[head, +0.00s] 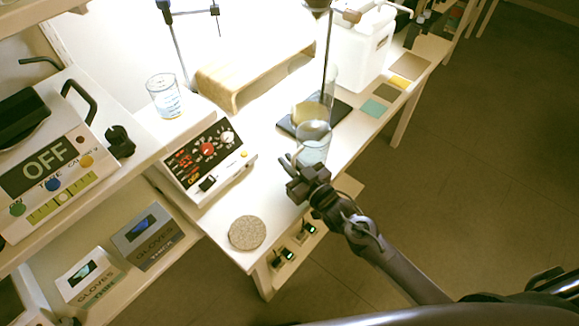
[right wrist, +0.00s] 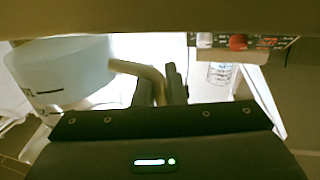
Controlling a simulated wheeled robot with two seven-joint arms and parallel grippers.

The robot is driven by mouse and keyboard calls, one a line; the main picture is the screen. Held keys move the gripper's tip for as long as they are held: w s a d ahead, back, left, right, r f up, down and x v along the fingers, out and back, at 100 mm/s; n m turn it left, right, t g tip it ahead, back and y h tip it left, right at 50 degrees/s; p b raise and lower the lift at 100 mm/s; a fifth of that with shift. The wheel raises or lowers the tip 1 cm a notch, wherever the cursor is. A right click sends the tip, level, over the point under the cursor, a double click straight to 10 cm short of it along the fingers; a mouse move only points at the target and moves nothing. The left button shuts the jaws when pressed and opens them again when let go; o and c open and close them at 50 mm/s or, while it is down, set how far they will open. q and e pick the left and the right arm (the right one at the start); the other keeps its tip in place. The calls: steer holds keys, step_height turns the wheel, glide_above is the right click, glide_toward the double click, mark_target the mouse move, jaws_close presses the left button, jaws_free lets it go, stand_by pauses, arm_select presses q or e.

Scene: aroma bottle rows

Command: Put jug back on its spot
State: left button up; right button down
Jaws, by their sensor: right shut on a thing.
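The jug (head: 314,150) is clear with a pale tint and shows near the front edge of the white bench, before the stand. My right gripper (head: 298,172) is shut on its handle. In the right wrist view the jug (right wrist: 62,72) has dark scale marks at the left, and its tan handle (right wrist: 148,74) runs to the dark fingers (right wrist: 168,88). I cannot tell whether the jug's base touches the bench. A round cork mat (head: 247,233) lies bare at the bench's near end. My left gripper is not in view.
A dark stand base (head: 284,127) with a rod and a vessel of yellowish liquid (head: 305,113) is close behind the jug. A control box (head: 205,160) carries a beaker (head: 163,97). A white canister (head: 362,50) and coloured tiles (head: 375,107) are farther back.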

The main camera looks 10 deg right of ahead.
steer(key=shift+f, duration=0.95)
steer(key=shift+f, duration=0.15)
steer(key=c, duration=1.5)
jaws_free()
steer(key=shift+s, duration=0.1)
steer(key=v, duration=1.1)
steer(key=shift+s+d+b, duration=0.25)
steer(key=shift+s+b, duration=0.1)
